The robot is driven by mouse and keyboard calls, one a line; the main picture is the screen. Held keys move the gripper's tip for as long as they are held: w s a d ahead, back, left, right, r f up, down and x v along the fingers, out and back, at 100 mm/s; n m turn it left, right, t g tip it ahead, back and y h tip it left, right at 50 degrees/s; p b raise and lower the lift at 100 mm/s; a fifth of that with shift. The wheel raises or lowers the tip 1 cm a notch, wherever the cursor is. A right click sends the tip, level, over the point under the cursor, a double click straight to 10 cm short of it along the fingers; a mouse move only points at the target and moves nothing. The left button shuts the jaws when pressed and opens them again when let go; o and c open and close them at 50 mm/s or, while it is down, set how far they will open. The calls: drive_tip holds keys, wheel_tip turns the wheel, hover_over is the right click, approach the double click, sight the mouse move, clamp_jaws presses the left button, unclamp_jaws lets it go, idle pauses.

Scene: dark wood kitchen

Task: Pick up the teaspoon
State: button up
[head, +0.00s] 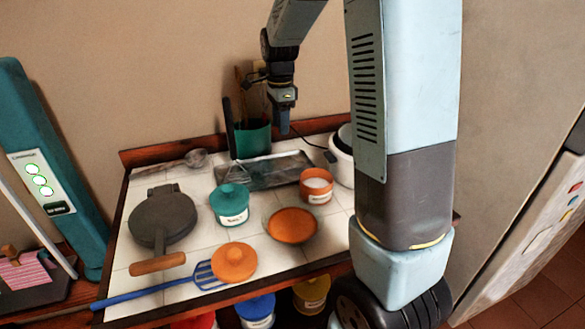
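I cannot make out a teaspoon for certain. A pale, thin shape (238,173) lies by the left end of a dark metal tray (285,172), too small to identify. My gripper (284,128) hangs pointing down above the back of the tiled counter, in front of the wall and just right of a green pot (250,141). Its fingers look narrow from here, and I cannot tell whether they are open or shut. I see nothing clearly held in it.
A teal jar (230,205), an orange jar (317,187), an orange dish (293,225) and an orange lid (235,263) crowd the counter. A dark round press (163,220) and blue spatula (160,289) lie left. A white pot (343,160) stands right, partly behind my arm.

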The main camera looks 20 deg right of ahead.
sight(282, 169)
wheel_tip(282, 169, down, 14)
drive_tip(key=shift+f, duration=0.15)
idle(0.7)
idle(0.4)
clamp_jaws()
drive_tip(key=shift+w, duration=0.1)
